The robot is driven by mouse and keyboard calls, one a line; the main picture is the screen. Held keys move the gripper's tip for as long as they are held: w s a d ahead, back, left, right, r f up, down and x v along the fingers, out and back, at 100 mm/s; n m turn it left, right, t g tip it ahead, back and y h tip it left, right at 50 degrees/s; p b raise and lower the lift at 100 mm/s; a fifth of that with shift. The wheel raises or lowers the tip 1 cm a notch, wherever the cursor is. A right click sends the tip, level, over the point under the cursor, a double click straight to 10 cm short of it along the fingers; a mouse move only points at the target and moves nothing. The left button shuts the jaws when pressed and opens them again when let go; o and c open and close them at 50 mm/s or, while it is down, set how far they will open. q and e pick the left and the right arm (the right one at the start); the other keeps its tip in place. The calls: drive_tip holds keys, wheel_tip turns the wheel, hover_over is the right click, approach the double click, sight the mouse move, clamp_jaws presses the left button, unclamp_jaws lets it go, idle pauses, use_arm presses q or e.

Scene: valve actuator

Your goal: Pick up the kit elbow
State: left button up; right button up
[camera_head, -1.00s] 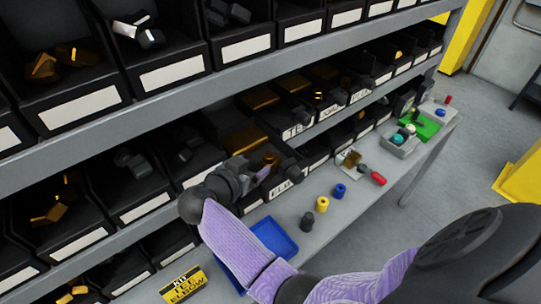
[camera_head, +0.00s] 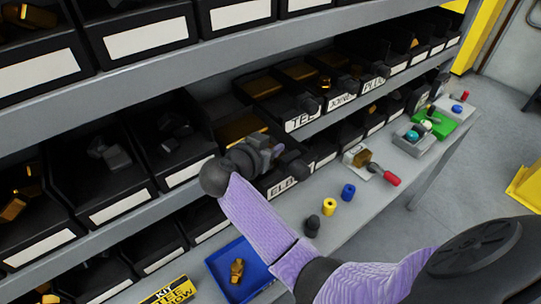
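A yellow kit card (camera_head: 168,293) reading "KIT TEE ...OW" stands beside the tray. My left gripper is not in view.
Bins marked "TEE" (camera_head: 303,121) and others stand right of the gripper, with a shelf edge above.

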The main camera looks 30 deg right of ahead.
clamp_jaws()
